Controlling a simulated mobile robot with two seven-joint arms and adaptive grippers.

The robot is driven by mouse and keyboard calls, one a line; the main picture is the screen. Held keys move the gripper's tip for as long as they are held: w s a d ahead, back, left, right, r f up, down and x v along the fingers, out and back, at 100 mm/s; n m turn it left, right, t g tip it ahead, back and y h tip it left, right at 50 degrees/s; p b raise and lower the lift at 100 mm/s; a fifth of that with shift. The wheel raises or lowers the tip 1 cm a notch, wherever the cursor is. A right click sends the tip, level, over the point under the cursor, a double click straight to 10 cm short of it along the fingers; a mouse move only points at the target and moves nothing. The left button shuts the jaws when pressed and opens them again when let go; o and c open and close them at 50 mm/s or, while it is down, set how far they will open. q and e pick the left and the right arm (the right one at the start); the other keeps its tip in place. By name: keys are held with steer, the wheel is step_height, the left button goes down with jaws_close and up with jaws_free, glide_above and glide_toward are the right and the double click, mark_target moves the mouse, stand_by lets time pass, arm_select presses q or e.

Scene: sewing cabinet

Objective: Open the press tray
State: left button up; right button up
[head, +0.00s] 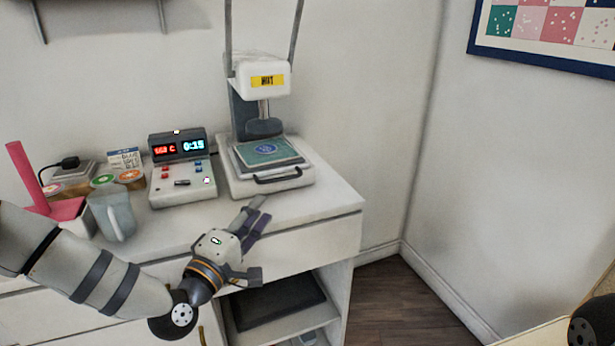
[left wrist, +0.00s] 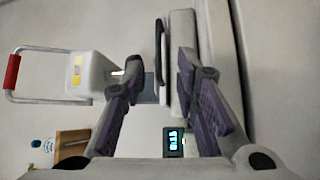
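The heat press (head: 262,85) stands at the right end of the cabinet top, its white head marked HOT raised over the base. Its tray (head: 238,160) carries a teal printed square (head: 268,150). A dark bar handle (head: 278,176) is on the tray's front. My left gripper (head: 257,212) is open and empty in front of the press, near the cabinet's front edge, apart from the handle. In the left wrist view the handle (left wrist: 158,50) appears ahead, between the directions of the two spread fingers (left wrist: 158,90).
Left of the press is a control box (head: 182,180) with lit displays. Further left are a grey cup (head: 112,215), several thread spools and a pink stand (head: 28,175). Open shelves (head: 285,310) lie below. The space right of the cabinet is free.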

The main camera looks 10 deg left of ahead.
mark_target(282, 179)
arm_select(q)
steer(key=b+x, duration=0.1)
steer(key=x, duration=1)
steer(key=shift+w+d+r, duration=0.1)
steer(key=shift+w+r, duration=0.1)
steer(key=shift+w, duration=0.2)
steer(key=shift+c, duration=0.3)
jaws_close()
steer(key=shift+r, duration=0.1)
